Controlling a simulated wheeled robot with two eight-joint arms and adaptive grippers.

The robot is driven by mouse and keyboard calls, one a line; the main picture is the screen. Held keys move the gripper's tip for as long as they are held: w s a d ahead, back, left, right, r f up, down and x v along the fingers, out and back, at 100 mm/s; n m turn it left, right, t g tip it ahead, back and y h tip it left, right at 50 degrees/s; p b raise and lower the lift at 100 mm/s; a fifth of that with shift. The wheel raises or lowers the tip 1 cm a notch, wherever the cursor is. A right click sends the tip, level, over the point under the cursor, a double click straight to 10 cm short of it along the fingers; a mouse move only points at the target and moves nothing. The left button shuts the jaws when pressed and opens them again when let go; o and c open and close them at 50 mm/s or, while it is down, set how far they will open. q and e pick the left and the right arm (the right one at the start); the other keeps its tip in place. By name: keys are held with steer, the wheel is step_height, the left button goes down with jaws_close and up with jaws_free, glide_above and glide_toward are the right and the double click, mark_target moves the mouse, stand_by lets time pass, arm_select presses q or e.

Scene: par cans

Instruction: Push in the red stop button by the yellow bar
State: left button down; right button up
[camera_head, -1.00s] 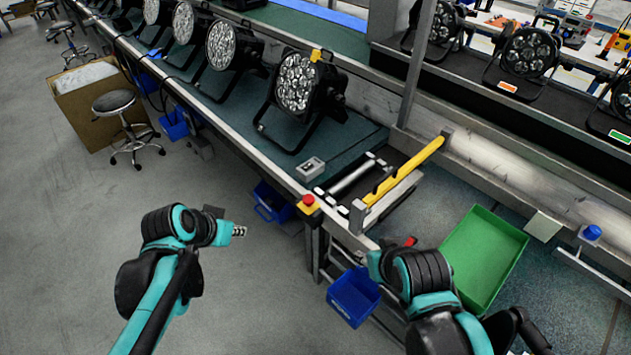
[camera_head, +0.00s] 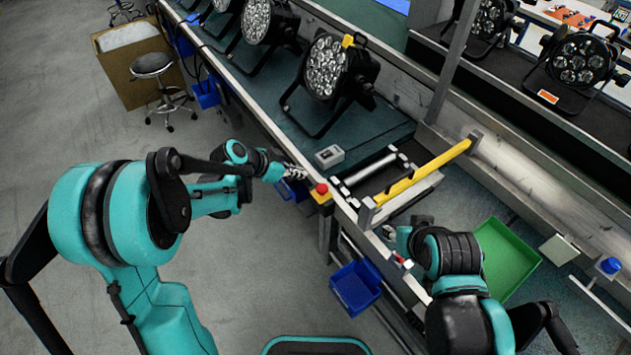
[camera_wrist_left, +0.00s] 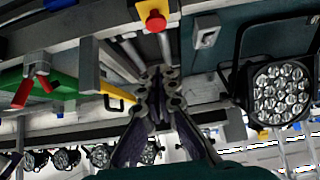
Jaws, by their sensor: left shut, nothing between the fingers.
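The red stop button (camera_head: 321,188) sits on a yellow box at the near edge of the conveyor frame, left of the yellow bar (camera_head: 425,173). My left gripper (camera_head: 300,172) is just left of the button, apart from it as far as I can tell. In the left wrist view the red button (camera_wrist_left: 156,21) is at the top on its yellow box (camera_wrist_left: 150,7). There the left gripper's fingertips (camera_wrist_left: 160,72) are shut together, empty, below the button in the picture. My right gripper (camera_head: 390,236) is by the frame below the yellow bar; its fingers are not clear.
A grey switch box (camera_head: 329,156) lies on the conveyor behind the button, near a black par can (camera_head: 335,75). A blue bin (camera_head: 356,287) hangs below the frame and a green tray (camera_head: 507,257) lies right. Open floor is at the left.

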arm_select(q)
steer(key=b, duration=0.3)
glide_above(325, 186)
steer(key=s+a, duration=0.2)
steer(key=a, duration=0.1)
step_height(325, 186, down, 7)
steer(key=f, duration=0.1)
steer(key=f+b, duration=0.1)
steer(key=f, duration=0.1)
steer(key=shift+w+d+b, duration=0.25)
steer(key=shift+d+b, duration=0.1)
steer(key=shift+f, duration=0.45)
